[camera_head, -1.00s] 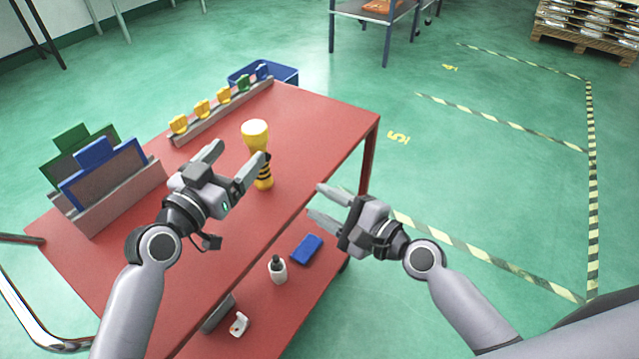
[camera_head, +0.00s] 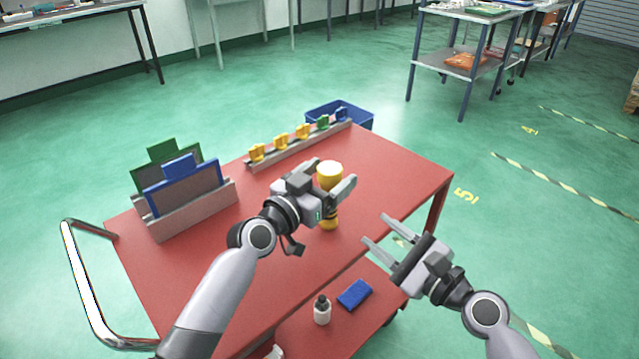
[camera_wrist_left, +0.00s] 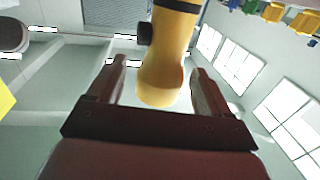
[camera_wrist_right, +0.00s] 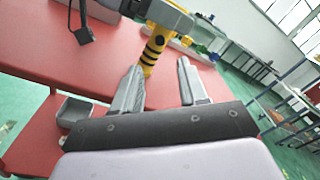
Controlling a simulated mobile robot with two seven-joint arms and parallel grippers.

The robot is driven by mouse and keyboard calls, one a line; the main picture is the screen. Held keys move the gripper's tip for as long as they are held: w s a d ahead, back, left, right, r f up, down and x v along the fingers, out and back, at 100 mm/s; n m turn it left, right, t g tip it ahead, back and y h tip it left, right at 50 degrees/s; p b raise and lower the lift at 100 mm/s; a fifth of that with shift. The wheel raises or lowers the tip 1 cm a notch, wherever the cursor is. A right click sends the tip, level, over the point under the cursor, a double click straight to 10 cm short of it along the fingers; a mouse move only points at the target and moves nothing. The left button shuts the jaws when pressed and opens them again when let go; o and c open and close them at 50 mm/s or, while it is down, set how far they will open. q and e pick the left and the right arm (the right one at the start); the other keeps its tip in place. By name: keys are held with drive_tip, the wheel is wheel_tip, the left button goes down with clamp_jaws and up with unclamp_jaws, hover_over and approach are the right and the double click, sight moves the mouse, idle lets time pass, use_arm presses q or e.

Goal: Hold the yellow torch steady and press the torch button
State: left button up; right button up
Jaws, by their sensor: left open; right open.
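The yellow torch (camera_head: 329,222) stands upright on the red cart, with its wider head at the top and black bands lower down. My left gripper (camera_head: 332,180) is open, with its fingers on either side of the torch. In the left wrist view the torch (camera_wrist_left: 170,55) shows between the spread fingers, with gaps and a dark knob, perhaps the button, on its side. My right gripper (camera_head: 375,229) is open and empty, to the right of the torch near the cart's edge. In the right wrist view the torch (camera_wrist_right: 150,58) appears beyond the fingers, partly hidden.
The red cart top (camera_head: 390,175) has a rack of yellow, green and blue pieces (camera_head: 282,143) at the back. A grey holder with green and blue framed panels (camera_head: 192,210) stands at left.

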use_arm(q)
drive_tip(key=shift+w+d, duration=0.15)
drive_tip(key=shift+w, duration=0.05)
drive_tip(key=c, duration=1.2)
use_arm(e)
clamp_jaws()
idle(0.9)
